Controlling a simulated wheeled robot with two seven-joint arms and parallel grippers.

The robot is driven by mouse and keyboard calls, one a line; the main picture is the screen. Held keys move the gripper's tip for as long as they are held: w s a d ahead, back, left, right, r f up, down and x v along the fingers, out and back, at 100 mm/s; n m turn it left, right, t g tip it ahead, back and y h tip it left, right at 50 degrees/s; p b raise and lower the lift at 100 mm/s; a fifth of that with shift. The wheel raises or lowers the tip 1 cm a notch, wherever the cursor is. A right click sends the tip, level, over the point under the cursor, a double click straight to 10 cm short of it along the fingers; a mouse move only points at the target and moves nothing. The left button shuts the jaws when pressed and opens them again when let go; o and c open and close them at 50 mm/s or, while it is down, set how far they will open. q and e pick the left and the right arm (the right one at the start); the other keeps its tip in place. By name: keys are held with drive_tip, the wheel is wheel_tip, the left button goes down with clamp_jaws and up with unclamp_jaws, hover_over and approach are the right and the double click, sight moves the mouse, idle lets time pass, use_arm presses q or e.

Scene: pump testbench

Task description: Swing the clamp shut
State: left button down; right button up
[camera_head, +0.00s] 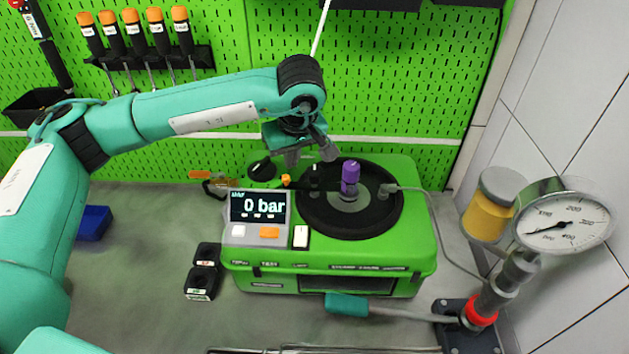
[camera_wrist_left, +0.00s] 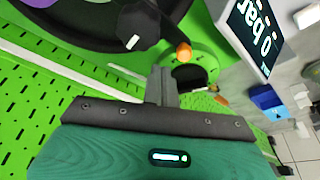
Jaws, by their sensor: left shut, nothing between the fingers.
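The green test bench (camera_head: 330,262) stands on the grey worktop with a dark round plate (camera_head: 372,222) on top. A purple-capped part (camera_head: 350,172) stands upright near the plate's middle. A small black piece (camera_head: 312,180), which may be the clamp, sits at the plate's left edge; its exact position is hard to tell. My left gripper (camera_head: 292,160) is above the bench's back left, pointing down, shut and empty. In the left wrist view its fingers (camera_wrist_left: 162,80) are together, close to an orange knob (camera_wrist_left: 183,51) and a black knob (camera_wrist_left: 138,27). My right gripper is out of view.
A display (camera_head: 259,206) reading 0 bar is at the bench's front left. A pressure gauge (camera_head: 565,222) and a teal-gripped lever (camera_head: 347,305) are to the right and front. Orange-handled tools (camera_head: 132,30) hang on the green pegboard. The worktop left of the bench is mostly clear.

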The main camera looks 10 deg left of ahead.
use_arm(q)
wheel_tip(320, 180, up, 8)
drive_tip(key=p, duration=0.2)
drive_tip(key=shift+p, duration=0.3)
idle(0.6)
